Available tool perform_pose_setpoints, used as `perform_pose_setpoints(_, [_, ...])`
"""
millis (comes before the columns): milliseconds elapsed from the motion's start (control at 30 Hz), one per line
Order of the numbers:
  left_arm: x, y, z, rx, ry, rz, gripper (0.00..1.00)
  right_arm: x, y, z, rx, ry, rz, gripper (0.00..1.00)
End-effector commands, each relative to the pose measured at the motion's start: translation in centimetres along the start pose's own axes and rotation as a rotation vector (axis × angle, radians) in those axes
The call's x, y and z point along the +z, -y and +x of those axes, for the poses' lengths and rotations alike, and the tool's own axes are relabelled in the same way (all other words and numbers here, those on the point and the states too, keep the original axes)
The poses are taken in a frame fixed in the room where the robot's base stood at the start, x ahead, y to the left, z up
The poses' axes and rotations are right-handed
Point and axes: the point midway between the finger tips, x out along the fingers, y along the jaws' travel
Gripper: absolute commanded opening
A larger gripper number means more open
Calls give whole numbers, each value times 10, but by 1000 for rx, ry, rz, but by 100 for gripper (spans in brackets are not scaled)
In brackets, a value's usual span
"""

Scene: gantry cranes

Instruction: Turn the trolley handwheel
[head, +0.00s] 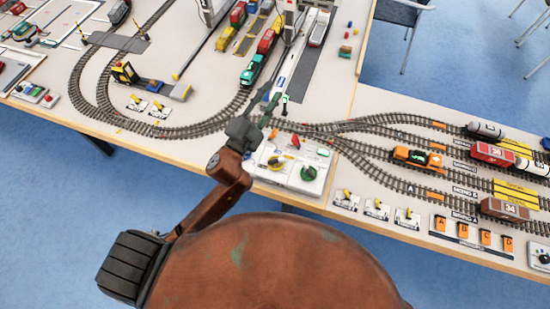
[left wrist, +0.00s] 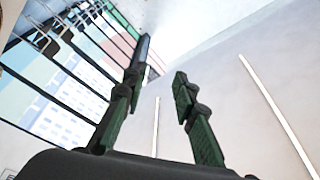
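A white control box (head: 318,157) stands near the front edge of the table in the head view. On it are a round green wheel (head: 309,173), a yellow-and-black control (head: 280,163) and a small red lever (head: 296,142). I cannot tell which of these is the trolley handwheel. My left gripper (head: 268,108) is above and behind the box, apart from the controls, with its fingers pointing up. In the left wrist view its two green fingers (left wrist: 160,65) are spread, with nothing between them. My right gripper is not in view.
Model tracks run left and right of the box. An orange locomotive (head: 417,157) stands on the right tracks. A teal locomotive (head: 251,70) with containers stands behind the gripper. Small yellow levers (head: 376,205) line the front edge. A chair (head: 403,15) stands beyond the table.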

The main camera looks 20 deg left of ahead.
Motion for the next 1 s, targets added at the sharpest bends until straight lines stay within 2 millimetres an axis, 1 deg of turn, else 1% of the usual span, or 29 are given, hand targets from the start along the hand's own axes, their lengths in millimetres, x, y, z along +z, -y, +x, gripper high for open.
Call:
perform_pose_setpoints(33, [-52, 0, 14, -10, -168, 104, 26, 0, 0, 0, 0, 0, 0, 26])
perform_pose_setpoints(67, [-83, -4, 17, -11, -270, 167, 26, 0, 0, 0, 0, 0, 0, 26])
perform_pose_setpoints(100, [-123, -12, 17, -10, -405, 254, 26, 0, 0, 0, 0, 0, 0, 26])
perform_pose_setpoints(167, [-175, -33, 8, 5, -604, 388, 26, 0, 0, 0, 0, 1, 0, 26])
perform_pose_setpoints(200, [-204, -51, -1, 22, -734, 481, 26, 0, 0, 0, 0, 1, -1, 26])
perform_pose_setpoints(267, [-236, -84, -20, 64, -924, 623, 26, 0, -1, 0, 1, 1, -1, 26])
perform_pose_setpoints(300, [-248, -108, -35, 101, -1045, 722, 26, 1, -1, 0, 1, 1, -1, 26])
perform_pose_setpoints(333, [-254, -128, -47, 134, -1135, 797, 26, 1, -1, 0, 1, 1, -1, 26])
perform_pose_setpoints(367, [-254, -146, -58, 173, -1219, 874, 26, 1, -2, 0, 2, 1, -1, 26])
perform_pose_setpoints(400, [-249, -171, -72, 233, -1327, 977, 26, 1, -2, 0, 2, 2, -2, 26])
perform_pose_setpoints(433, [-240, -189, -82, 284, -1405, 1054, 26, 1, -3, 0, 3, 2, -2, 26])
perform_pose_setpoints(467, [-228, -205, -90, 341, -1475, 1134, 26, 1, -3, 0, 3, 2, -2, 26])
perform_pose_setpoints(500, [-206, -223, -100, 427, -1563, 1238, 26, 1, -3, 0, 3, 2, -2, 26])
perform_pose_setpoints(533, [-186, -234, -105, 499, -1623, 1317, 26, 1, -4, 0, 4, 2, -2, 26])
perform_pose_setpoints(567, [-164, -242, -108, 573, -1673, 1392, 26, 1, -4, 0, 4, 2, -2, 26])
perform_pose_setpoints(600, [-133, -248, -111, 681, -1729, 1488, 26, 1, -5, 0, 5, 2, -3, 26])
perform_pose_setpoints(667, [-86, -247, -111, 850, -1787, 1617, 26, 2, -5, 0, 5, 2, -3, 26])
perform_pose_setpoints(700, [-56, -241, -108, 962, -1807, 1692, 26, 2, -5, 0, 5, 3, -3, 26])
perform_pose_setpoints(767, [-18, -228, -104, 1122, -1820, 1782, 26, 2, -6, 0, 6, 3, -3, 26])
perform_pose_setpoints(800, [4, -217, -101, 1218, -1818, 1829, 26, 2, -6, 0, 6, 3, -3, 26])
perform_pose_setpoints(900, [41, -191, -94, 1406, -1796, 1906, 26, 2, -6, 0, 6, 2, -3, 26])
perform_pose_setpoints(1000, [60, -176, -91, 1509, -1776, 1940, 26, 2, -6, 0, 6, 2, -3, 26])
